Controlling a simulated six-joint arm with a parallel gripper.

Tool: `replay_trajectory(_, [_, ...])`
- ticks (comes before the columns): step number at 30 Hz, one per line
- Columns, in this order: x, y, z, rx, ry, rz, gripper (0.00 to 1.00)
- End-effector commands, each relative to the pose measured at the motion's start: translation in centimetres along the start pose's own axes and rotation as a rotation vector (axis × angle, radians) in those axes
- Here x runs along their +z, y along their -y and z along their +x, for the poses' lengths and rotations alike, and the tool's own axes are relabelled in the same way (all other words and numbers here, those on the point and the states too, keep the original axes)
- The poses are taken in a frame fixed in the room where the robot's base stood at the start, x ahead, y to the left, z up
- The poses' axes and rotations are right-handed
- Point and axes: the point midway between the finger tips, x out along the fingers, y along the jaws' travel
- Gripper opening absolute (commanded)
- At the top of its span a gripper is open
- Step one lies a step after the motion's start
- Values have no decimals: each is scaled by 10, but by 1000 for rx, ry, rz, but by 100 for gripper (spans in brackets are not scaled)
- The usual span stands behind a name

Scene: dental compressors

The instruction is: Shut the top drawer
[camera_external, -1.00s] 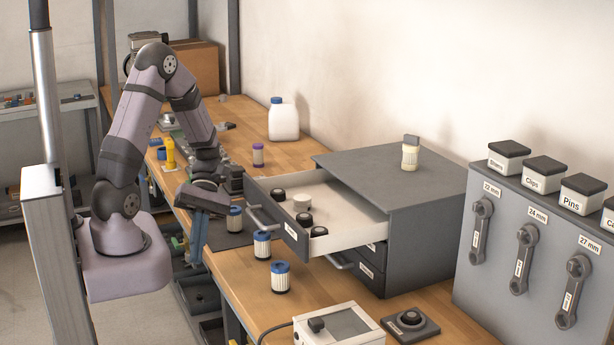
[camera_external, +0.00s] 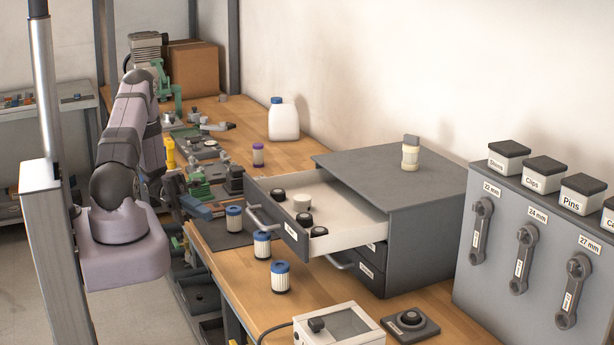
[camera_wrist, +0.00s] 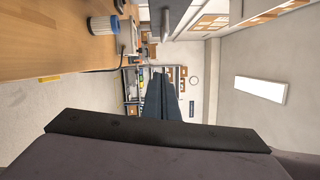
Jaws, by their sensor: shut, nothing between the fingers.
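The grey drawer cabinet (camera_external: 395,170) stands on the workbench. Its top drawer (camera_external: 290,240) is pulled well out toward the left, and several small round items, mostly black-topped, lie inside. The drawer's handle (camera_external: 262,218) is on its left-facing front. My gripper (camera_external: 203,212) is left of the drawer front, apart from the handle, low by the bench edge. In the wrist view its two blue-grey fingers (camera_wrist: 160,95) are together with nothing between them.
Blue-capped cartridges stand in front of the drawer: one by my gripper (camera_external: 234,219), one in the middle (camera_external: 262,245), one nearer (camera_external: 280,277). A white device (camera_external: 340,325) sits at the front. Tools and parts clutter the bench behind my gripper.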

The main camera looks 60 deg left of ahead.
Motion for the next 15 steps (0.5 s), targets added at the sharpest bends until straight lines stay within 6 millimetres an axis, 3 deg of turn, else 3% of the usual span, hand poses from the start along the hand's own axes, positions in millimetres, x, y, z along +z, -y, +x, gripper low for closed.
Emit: replay_trajectory(15, [-1,4,87,-1,-6,-3,0])
